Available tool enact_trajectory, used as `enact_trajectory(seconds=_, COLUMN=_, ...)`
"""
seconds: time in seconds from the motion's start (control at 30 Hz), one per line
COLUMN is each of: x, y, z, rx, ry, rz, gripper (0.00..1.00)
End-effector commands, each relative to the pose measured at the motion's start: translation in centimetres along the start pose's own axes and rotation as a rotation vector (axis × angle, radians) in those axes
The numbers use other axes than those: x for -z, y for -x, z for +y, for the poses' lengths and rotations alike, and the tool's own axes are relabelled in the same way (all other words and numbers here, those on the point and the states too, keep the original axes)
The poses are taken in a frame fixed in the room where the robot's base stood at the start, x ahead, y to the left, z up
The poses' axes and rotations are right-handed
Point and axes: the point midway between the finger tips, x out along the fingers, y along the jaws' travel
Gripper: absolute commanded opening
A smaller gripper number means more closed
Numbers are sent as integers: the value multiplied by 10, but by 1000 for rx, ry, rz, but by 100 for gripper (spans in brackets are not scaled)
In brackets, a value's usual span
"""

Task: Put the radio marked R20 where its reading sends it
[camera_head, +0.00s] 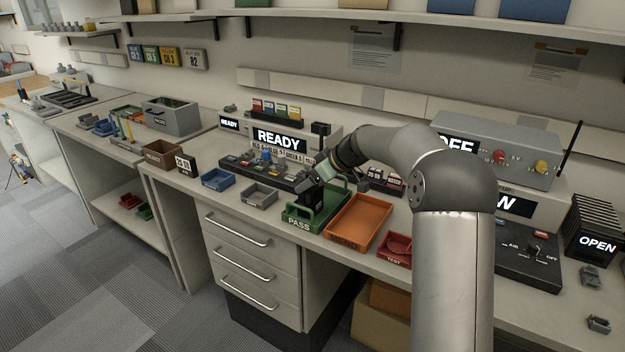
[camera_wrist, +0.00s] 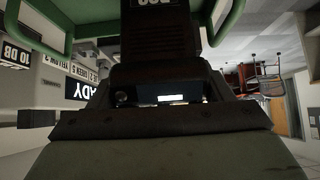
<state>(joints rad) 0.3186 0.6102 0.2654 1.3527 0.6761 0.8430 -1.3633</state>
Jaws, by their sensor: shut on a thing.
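My gripper (camera_head: 322,178) is shut on a dark radio (camera_head: 311,198) and is at the green PASS tray (camera_head: 333,213). The radio is upright or nearly so within the tray's outline; I cannot tell whether it touches the tray floor. In the wrist view the dark radio (camera_wrist: 160,45) fills the middle, with a white label cut off at the top edge, so its mark is not fully readable. The green tray's rim and handles (camera_wrist: 232,18) show on both sides of it.
An orange tray (camera_head: 358,222) stands close right of the green one, then a red TEST tray (camera_head: 396,250). A grey tray (camera_head: 259,195) and blue tray (camera_head: 218,179) stand to the left. A READY display (camera_head: 279,140) and a dark rack (camera_head: 240,163) are behind.

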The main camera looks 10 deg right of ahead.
Motion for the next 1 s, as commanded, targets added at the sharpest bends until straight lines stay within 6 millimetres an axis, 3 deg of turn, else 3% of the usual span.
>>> enact_trajectory(seconds=0.03, x=-1, y=-1, z=0, rx=-1, ry=1, rz=2, gripper=38)
enact_trajectory(seconds=0.07, x=-1, y=-1, z=0, rx=0, ry=0, rz=0, gripper=82)
enact_trajectory(seconds=0.1, x=-1, y=-1, z=0, rx=0, ry=0, rz=0, gripper=93)
enact_trajectory(seconds=0.13, x=-1, y=-1, z=0, rx=0, ry=0, rz=0, gripper=95)
enact_trajectory(seconds=0.53, x=1, y=8, z=1, rx=-2, ry=0, rz=0, gripper=95)
enact_trajectory(seconds=1.0, x=1, y=100, z=1, rx=-3, ry=-1, rz=0, gripper=95)
